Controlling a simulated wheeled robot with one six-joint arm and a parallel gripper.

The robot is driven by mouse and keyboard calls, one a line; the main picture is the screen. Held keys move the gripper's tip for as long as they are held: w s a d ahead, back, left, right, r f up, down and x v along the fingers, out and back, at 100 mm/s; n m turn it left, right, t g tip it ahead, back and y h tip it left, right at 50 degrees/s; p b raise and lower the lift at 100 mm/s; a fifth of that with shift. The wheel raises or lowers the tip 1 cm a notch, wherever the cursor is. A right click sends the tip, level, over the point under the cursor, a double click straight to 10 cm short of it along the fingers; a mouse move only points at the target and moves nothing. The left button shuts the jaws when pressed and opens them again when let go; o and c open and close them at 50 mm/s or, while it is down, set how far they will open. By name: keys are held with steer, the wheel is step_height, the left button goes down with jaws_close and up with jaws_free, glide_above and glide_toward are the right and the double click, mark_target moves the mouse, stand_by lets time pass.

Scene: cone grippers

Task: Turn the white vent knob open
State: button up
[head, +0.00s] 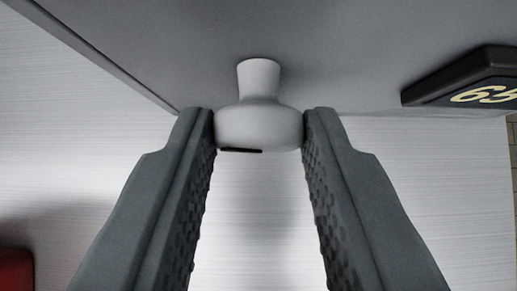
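The white vent knob (259,122) hangs from a grey overhead surface on a narrow stem, in the upper middle of the head view. Its round lower part carries a short black mark (241,151) at its lower left edge. My gripper (259,125) has its two grey, studded fingers spread, one on each side of the knob. The fingertips are level with the knob's wide part and very close to its sides. I cannot tell whether either finger touches it. The space between the fingers below the knob is empty.
The grey overhead surface (340,45) spans the top. A black plate with yellow digits (470,80) is fixed at the upper right. A pale, finely lined wall (70,160) lies behind. A red object (15,270) shows at the lower left edge.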

stand_by(0.3)
steer(key=n+h, duration=0.1)
steer(key=h, duration=0.2)
steer(key=shift+a+n, duration=0.35)
steer(key=shift+n, duration=0.05)
steer(key=shift+a+f+n+h, duration=0.1)
steer(key=shift+n+h, duration=0.4)
steer(key=shift+h, duration=0.45)
steer(key=shift+a+f+n+h, duration=0.1)
steer(key=shift+n+h, duration=0.4)
steer(key=shift+h, duration=0.45)
steer(key=o, duration=0.9)
steer(key=shift+t, duration=0.3)
steer(key=shift+o, duration=0.2)
steer(key=v, duration=1.7)
steer(key=shift+a, duration=0.2)
